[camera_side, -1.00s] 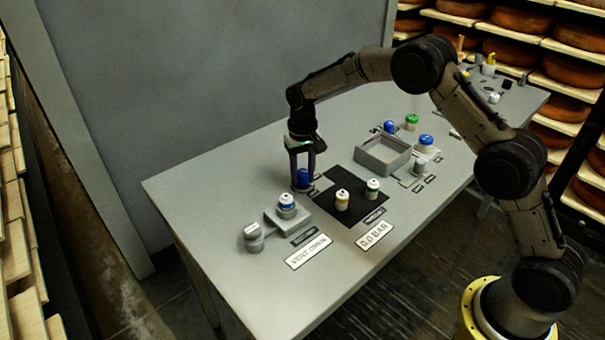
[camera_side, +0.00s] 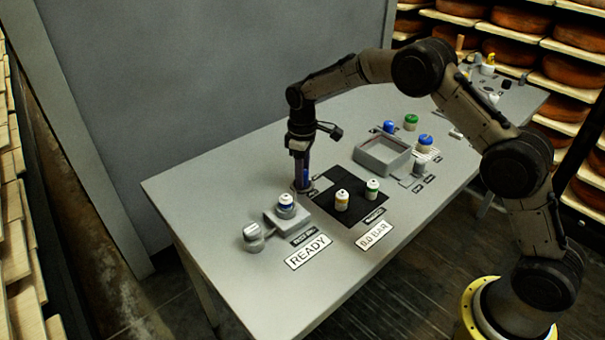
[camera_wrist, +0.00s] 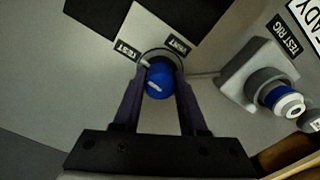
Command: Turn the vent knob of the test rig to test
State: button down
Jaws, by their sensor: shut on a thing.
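The vent knob is blue with a white mark on top; in the wrist view the knob (camera_wrist: 159,84) sits between my two fingers. My gripper (camera_wrist: 160,70) is shut on it, with a finger on each side. A white pointer at the knob's edge faces the TEST label (camera_wrist: 127,50), away from the VENT label (camera_wrist: 179,45). In the side view my gripper (camera_side: 302,183) points straight down at the knob and mostly hides it. The test rig (camera_side: 272,220) stands beside it, holding a white and blue canister (camera_side: 286,202). The rig's sign (camera_side: 308,252) reads READY.
A black mat (camera_side: 352,222) with a yellow-banded canister (camera_side: 341,199) and a green-banded one (camera_side: 372,188) lies to the right. A 0.0 BAR sign (camera_side: 374,235) is in front. A grey tray (camera_side: 383,163) and other canisters stand behind.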

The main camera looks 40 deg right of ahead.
jog(key=shift+w+r+n, duration=0.1)
jog(key=shift+n, duration=0.5)
jog(key=shift+c, duration=2.2)
grip_release()
notch_tip(320, 180, up, 14)
